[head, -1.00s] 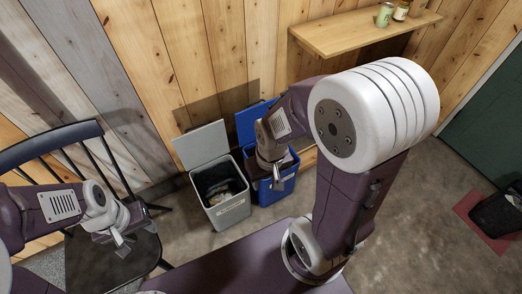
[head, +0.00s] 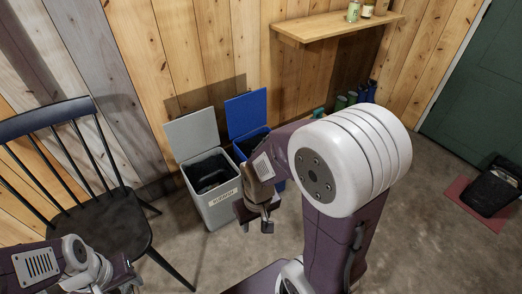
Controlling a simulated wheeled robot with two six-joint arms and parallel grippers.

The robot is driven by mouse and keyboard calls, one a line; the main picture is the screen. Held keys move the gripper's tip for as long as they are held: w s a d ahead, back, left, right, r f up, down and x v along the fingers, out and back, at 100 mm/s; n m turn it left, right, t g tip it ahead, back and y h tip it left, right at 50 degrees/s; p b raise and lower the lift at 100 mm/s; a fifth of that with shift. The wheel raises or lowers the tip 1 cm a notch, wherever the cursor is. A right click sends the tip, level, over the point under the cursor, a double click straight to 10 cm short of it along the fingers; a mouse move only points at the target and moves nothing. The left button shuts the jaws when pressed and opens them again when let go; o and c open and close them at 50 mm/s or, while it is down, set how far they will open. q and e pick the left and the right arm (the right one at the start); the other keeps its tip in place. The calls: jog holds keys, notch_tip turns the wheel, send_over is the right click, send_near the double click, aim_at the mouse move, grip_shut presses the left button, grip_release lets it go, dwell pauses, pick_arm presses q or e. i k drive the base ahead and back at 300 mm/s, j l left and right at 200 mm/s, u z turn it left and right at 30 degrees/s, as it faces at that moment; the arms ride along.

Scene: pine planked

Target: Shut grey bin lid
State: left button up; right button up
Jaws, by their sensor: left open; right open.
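The grey bin (head: 217,208) stands on the floor by the plank wall, a label on its front. Its grey lid (head: 192,134) is up, tilted back toward the wall, so the dark inside with its contents shows. My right gripper (head: 257,226) is open and empty, pointing down in front of the bins, just right of the grey bin's front in the picture. Whether it touches the bin I cannot tell. My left gripper (head: 126,288) is open at the bottom edge, partly cut off, well away from the grey bin.
A blue bin (head: 242,148) with its blue lid (head: 246,113) up stands right beside the grey bin, partly hidden by my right arm. A black chair (head: 100,222) is at left. A shelf (head: 330,27) holds jars.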

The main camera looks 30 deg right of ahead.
aim_at(194, 133)
jog(key=i+l+u, duration=0.15)
jog(key=i+l, duration=0.15)
jog(key=i+l+u, duration=0.35)
jog(key=i+l, duration=0.25)
jog(key=l, duration=0.2)
jog(key=i+l+u, duration=0.2)
jog(key=l, duration=0.2)
